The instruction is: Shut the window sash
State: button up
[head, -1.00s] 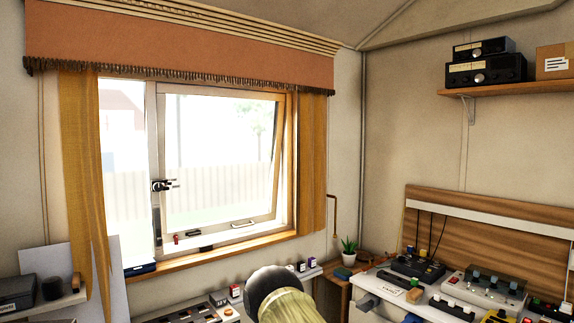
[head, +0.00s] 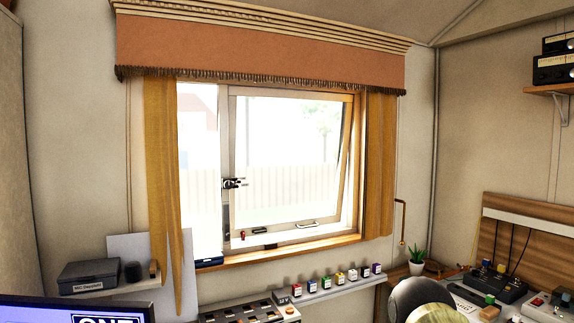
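The window sash (head: 342,165) is the right-hand pane of the window. It is tilted, with its lower edge standing away from the frame, and a wedge-shaped gap shows along its right side. A small light handle (head: 307,224) sits on its bottom rail. A dark latch (head: 233,184) is on the upright at the left of the sash. A small dark fitting (head: 260,231) and a small red item (head: 243,236) are at the bottom of the opening. The wooden window frame (head: 357,170) surrounds it. My gripper is not in view.
Mustard curtains (head: 160,190) hang at both sides. Below the window, a narrow shelf (head: 325,292) holds several small coloured boxes. A monitor (head: 85,312) is at lower left.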

aim_at(301, 222)
jog(key=z, duration=0.6)
jog(key=i, duration=0.75)
jog(key=z, duration=0.6)
jog(key=i, duration=0.95)
jog(key=u, duration=1.05)
jog(key=i, duration=0.85)
jog(key=u, duration=0.9)
